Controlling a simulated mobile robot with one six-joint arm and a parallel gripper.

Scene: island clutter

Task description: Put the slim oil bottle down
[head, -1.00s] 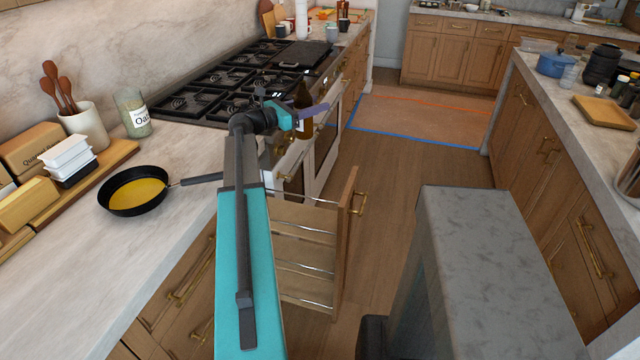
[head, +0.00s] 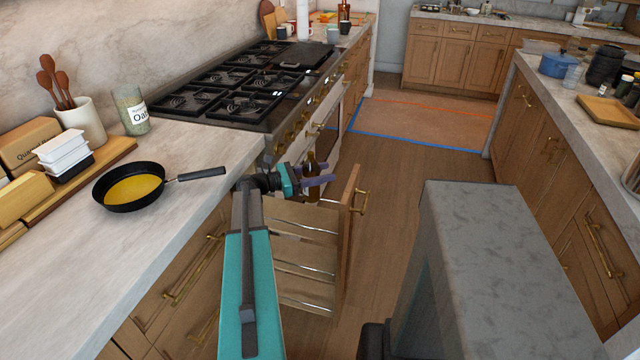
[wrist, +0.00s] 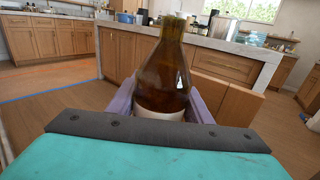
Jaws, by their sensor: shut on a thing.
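The slim oil bottle (head: 310,163) is dark brown glass with a pale label, and it stands roughly upright in my gripper (head: 318,184). My gripper is shut on it, above the open pull-out drawer (head: 305,246). In the wrist view the bottle (wrist: 164,76) fills the middle, between my purple fingers (wrist: 160,104), with its pale label low between them. The lower part of the bottle is hidden by the gripper and drawer front in the head view. I cannot tell whether its base touches anything.
The drawer front (head: 350,225) with its brass handle stands out into the aisle beside the stove (head: 255,90). A black pan (head: 130,188) with yellow contents sits on the left counter (head: 75,265), its handle pointing toward my arm. The wooden floor beyond the drawer is clear.

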